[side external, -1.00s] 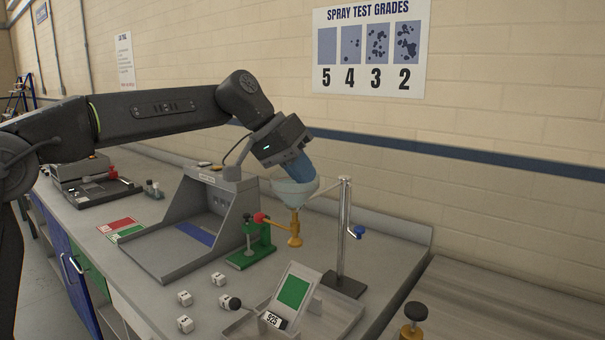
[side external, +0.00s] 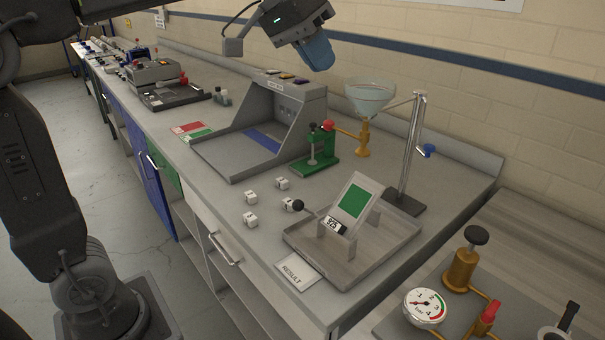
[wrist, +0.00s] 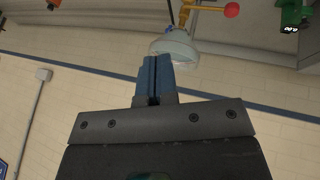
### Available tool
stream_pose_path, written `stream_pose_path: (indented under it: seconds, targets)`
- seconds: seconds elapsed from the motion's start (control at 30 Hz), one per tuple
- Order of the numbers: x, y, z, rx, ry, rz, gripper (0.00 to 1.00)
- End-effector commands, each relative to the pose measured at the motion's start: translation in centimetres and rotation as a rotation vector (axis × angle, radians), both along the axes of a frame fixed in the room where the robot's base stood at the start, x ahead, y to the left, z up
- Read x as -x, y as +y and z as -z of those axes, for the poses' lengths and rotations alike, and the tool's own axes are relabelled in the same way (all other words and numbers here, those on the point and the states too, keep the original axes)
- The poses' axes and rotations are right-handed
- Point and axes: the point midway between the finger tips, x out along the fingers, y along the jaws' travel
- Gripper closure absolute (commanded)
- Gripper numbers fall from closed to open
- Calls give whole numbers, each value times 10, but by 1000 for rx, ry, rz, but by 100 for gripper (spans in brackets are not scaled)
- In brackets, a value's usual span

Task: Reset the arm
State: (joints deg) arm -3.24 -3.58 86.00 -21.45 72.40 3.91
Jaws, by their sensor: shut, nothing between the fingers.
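My gripper (side external: 319,54) has blue fingers. It hangs in the air above the bench, up and to the left of the glass funnel (side external: 370,97) in the side external view, clear of it. In the wrist view the blue fingers (wrist: 155,75) lie together, shut with nothing between them. The funnel's rim (wrist: 174,48) shows beyond the fingertips there. My arm's upper links are partly cut off by the top edge of the side view.
The funnel hangs from a metal stand (side external: 413,150). A grey hood (side external: 299,115) and a green clamp (side external: 318,160) stand left of it. A tray (side external: 385,251) holds a tilted green sample. White cubes (side external: 250,219) lie nearby. A gauge (side external: 424,308) is at front right.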

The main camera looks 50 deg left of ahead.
Motion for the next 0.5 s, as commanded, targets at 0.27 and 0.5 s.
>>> stream_pose_path:
  seconds: [0.27, 0.5]
  targets:
    - [103, 15, 83, -175, -9, -61, 100]
    - [171, 29, 161, -298, -26, -68, 100]
